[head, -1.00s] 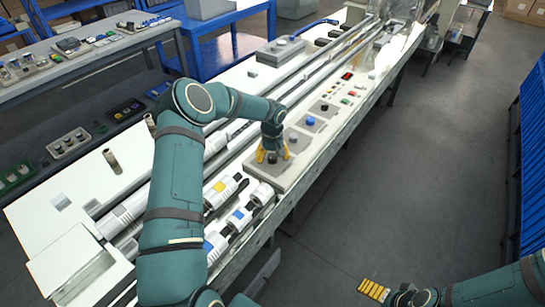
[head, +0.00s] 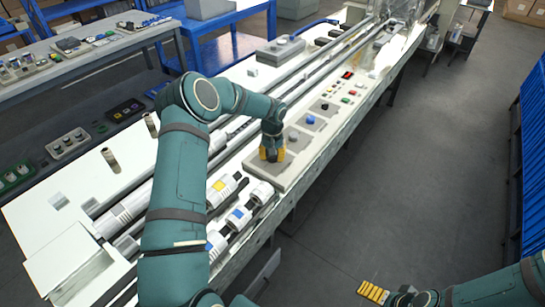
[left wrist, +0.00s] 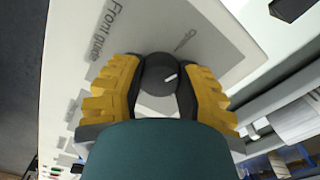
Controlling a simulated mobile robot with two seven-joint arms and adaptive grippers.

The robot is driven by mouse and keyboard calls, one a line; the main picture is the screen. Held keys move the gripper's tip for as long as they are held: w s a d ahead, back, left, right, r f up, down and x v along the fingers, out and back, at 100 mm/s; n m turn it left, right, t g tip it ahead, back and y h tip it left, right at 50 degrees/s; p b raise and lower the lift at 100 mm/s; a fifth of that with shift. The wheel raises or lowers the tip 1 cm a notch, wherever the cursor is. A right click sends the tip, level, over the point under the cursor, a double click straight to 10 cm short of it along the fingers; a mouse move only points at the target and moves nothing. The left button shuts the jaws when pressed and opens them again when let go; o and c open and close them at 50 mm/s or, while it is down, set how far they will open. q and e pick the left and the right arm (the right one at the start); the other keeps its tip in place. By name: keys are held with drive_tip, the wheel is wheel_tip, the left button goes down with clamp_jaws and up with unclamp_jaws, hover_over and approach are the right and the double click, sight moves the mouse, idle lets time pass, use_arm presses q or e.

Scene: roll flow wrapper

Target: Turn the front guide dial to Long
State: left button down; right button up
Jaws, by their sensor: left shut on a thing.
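The front guide dial (left wrist: 158,72) is a dark round knob with a short white mark, standing on a light grey plate (left wrist: 222,52) lettered "Front guide". In the left wrist view the mark points right and slightly up. A small label (left wrist: 187,40) beyond the dial is too blurred to read surely. My left gripper (left wrist: 160,78) is shut on the dial, one yellow finger on each side. In the head view my left gripper (head: 272,154) is over the near end of the grey plate and hides the dial. My right gripper (head: 373,291) hangs over the floor, away from the machine; its opening is unclear.
A blue knob (head: 310,120) and a black knob (head: 325,106) stand farther along the panel. White cylinders with coloured labels (head: 238,217) lie close to the left gripper. Open floor (head: 410,190) lies to the right.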

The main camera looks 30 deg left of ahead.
use_arm(q)
drive_tip(key=m, duration=0.4)
drive_tip(key=shift+b, duration=0.35)
drive_tip(key=shift+m, duration=2.2)
drive_tip(key=shift+f, duration=0.1)
drive_tip(key=c, duration=0.5)
unclamp_jaws()
wheel_tip(320, 180, up, 12)
drive_tip(key=shift+r, duration=0.1)
